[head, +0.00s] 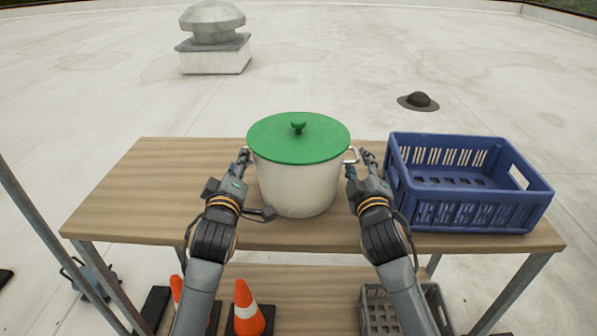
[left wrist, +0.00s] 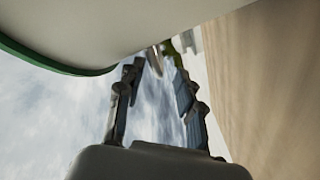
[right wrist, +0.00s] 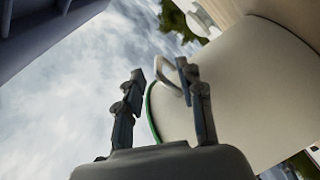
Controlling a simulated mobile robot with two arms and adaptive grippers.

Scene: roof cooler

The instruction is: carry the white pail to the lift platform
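The white pail (head: 298,190) with a green lid (head: 290,140) stands upright on the wooden table. Its pale side handles stick out left and right. My left gripper (head: 242,162) is at the left handle, its fingers apart; in the left wrist view the gripper (left wrist: 158,80) is open beside the pail wall (left wrist: 110,25). My right gripper (head: 362,164) is at the right handle; in the right wrist view the gripper (right wrist: 162,82) is open, with the handle (right wrist: 168,75) between or just beyond its fingertips. I cannot pick out a lift platform.
A blue crate (head: 520,213) stands on the table (head: 130,200) close to my right gripper. Below are orange cones (head: 246,300) and a grey crate (head: 380,312) on a lower shelf. A roof vent (head: 214,58) and a dark drain (head: 418,101) are beyond. The table's left end is clear.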

